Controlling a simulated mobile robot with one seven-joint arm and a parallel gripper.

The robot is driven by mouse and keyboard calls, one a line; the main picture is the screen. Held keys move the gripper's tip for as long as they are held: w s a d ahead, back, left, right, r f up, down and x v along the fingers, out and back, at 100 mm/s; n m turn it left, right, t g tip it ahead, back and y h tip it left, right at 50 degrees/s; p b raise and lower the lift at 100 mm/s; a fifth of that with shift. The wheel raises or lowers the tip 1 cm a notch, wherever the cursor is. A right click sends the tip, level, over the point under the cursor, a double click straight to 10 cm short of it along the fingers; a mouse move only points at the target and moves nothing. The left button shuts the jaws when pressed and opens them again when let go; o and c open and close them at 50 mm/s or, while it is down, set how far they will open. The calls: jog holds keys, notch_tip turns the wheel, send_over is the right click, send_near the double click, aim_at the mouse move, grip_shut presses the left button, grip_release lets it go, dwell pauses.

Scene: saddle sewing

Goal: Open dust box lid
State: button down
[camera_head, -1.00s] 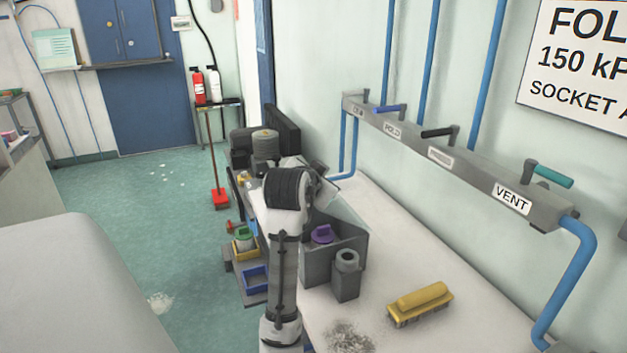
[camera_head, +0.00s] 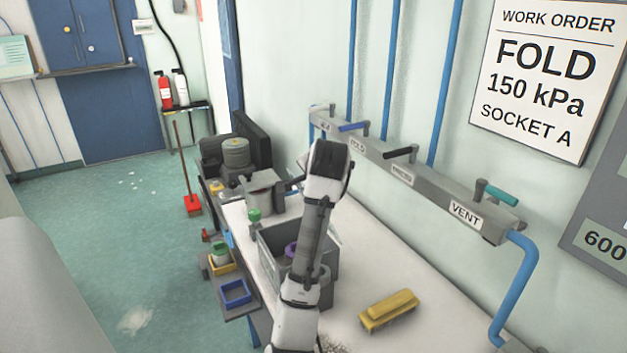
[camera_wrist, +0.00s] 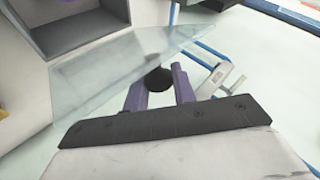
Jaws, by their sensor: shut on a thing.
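The dust box is likely the grey open-topped box (camera_head: 272,262) on the white bench; part of its inside wall (camera_wrist: 88,30) shows at the upper left of the wrist view. A purple round thing (camera_head: 291,249) sits inside it. The lid is a clear glass-like plate (camera_wrist: 105,85), tilted and beside the box opening in the wrist view. My gripper (camera_wrist: 158,82) has purple fingers shut on a round black knob that appears to belong to the lid. In the head view my arm hides the gripper and most of the lid.
A yellow brush-like block (camera_head: 389,310) lies on the bench right of my arm. A grey valve rail (camera_head: 400,170) with levers runs along the wall behind. The bench's right side is mostly clear.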

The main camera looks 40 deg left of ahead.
dwell(0.3)
jog(key=c, duration=1.2)
grip_release()
jog(key=shift+o, duration=0.2)
jog(key=shift+r, duration=0.1)
jog(key=b+v, duration=0.3)
jog(key=v, duration=0.5)
jog(key=shift+d, duration=0.1)
jog(key=p+v, duration=0.2)
jog(key=p, duration=0.1)
jog(key=p+v, duration=0.1)
jog(key=shift+s+r, duration=0.1)
jog(key=shift+r, duration=0.3)
jog(key=shift+b+v, duration=0.3)
jog(key=shift+v, duration=0.65)
jog(key=shift+s+d+f, duration=0.1)
jog(key=shift+d+f, duration=0.05)
